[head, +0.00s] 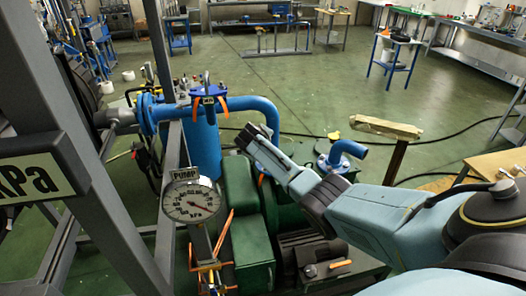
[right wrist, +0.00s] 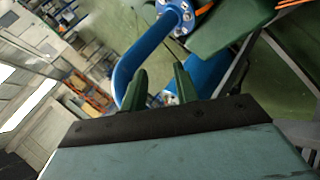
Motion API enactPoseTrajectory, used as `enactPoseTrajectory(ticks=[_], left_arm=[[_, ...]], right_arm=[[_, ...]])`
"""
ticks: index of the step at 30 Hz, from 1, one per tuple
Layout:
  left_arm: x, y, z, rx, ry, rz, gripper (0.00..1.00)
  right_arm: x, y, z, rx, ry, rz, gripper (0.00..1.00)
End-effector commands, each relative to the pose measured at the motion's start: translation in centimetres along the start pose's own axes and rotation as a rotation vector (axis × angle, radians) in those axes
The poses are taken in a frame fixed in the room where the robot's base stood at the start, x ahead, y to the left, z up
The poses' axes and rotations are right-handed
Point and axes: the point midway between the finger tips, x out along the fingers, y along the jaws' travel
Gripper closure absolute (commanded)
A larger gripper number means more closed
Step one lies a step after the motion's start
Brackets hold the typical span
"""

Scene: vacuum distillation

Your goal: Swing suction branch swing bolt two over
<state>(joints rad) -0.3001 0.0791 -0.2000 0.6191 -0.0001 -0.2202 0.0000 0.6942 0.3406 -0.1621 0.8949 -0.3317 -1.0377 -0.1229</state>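The blue suction pipe (head: 258,104) bends down from a flanged blue head (head: 208,95) above a blue vessel (head: 203,145). Orange pieces (head: 223,107) hang at that head; I cannot tell which one is swing bolt two. My right gripper (head: 250,138) is in front of the pipe's lower end, pointing up and left. In the right wrist view its two dark green fingers (right wrist: 160,82) are apart with nothing held between them. Beyond them, a curved blue pipe (right wrist: 136,68) and a bolted flange (right wrist: 181,17) show. My left gripper is not in view.
A round PUMP gauge (head: 191,202) stands at front left, near grey frame posts (head: 105,150). Green machine housings (head: 250,245) lie below my right arm. A short blue elbow (head: 346,150) and a wooden-topped post (head: 387,127) are to the right. Open green floor lies behind.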

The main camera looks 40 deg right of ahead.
Motion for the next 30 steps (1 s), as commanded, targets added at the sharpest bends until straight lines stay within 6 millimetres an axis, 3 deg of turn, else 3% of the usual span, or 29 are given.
enactPoseTrajectory(ticks=[15, 17, 19, 20, 23, 26, 27, 29, 30], left_arm=[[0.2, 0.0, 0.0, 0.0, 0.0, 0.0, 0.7], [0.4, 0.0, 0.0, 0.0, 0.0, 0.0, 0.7], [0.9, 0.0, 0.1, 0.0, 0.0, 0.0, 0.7], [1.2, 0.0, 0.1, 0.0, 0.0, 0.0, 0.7], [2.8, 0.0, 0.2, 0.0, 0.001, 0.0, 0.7], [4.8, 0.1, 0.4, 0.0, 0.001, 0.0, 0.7], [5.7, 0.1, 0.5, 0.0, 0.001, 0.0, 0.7], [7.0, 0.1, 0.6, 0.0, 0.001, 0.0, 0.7], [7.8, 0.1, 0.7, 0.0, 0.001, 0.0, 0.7]], right_arm=[[0.6, -1.0, 0.7, -0.001, 0.003, -0.012, 0.7], [0.9, -1.6, 1.1, -0.004, 0.001, -0.018, 0.7], [1.7, -3.6, 2.2, -0.016, -0.002, -0.039, 0.7], [2.3, -5.0, 3.1, -0.024, -0.004, -0.053, 0.7], [4.7, -11.9, 7.5, -0.055, -0.013, -0.127, 0.7], [7.1, -21.3, 14.5, -0.084, -0.03, -0.233, 0.7], [7.7, -25.3, 17.7, -0.09, -0.04, -0.281, 0.7], [8.2, -31.0, 22.9, -0.095, -0.055, -0.351, 0.7], [8.2, -34.6, 26.4, -0.095, -0.067, -0.397, 0.7]])
